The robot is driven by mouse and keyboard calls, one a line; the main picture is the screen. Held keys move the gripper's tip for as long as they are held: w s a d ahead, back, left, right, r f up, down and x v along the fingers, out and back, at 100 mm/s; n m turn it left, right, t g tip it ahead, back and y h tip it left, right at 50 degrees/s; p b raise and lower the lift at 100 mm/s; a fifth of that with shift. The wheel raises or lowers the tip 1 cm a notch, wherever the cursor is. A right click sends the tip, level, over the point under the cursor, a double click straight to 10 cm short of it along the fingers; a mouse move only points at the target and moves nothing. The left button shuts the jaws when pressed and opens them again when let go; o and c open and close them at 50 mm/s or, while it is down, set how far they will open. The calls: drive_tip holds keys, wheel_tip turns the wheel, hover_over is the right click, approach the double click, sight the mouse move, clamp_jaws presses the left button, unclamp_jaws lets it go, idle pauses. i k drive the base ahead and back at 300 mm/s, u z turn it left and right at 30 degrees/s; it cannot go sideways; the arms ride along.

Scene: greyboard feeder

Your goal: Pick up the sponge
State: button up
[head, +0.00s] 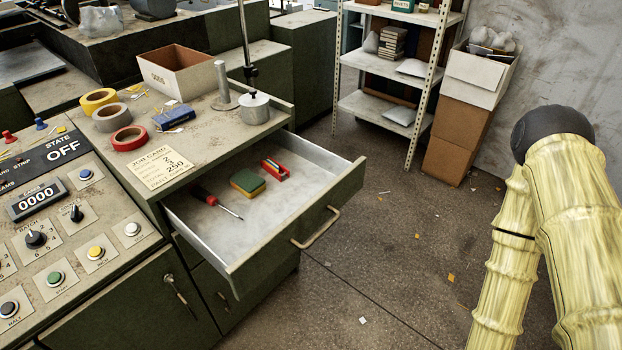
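The sponge (247,183) is a small block with a green top and a yellow side. It lies in the open drawer (312,233), toward the back, between a screwdriver and a red object. Nothing covers it. My arm (560,200) stands at the right edge of the head view, well apart from the drawer. My gripper is out of the picture.
A screwdriver (217,203) lies left of the sponge and a red item (275,169) close on its right. The cabinet top (215,135) overhangs behind, with tape rolls, a box (177,72) and a metal canister (255,106). Floor between drawer and shelves (411,85) is mostly clear.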

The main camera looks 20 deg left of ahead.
sight(246, 181)
drive_tip(key=z, duration=0.45)
drive_tip(key=i, duration=0.3)
drive_tip(key=u, duration=1.75)
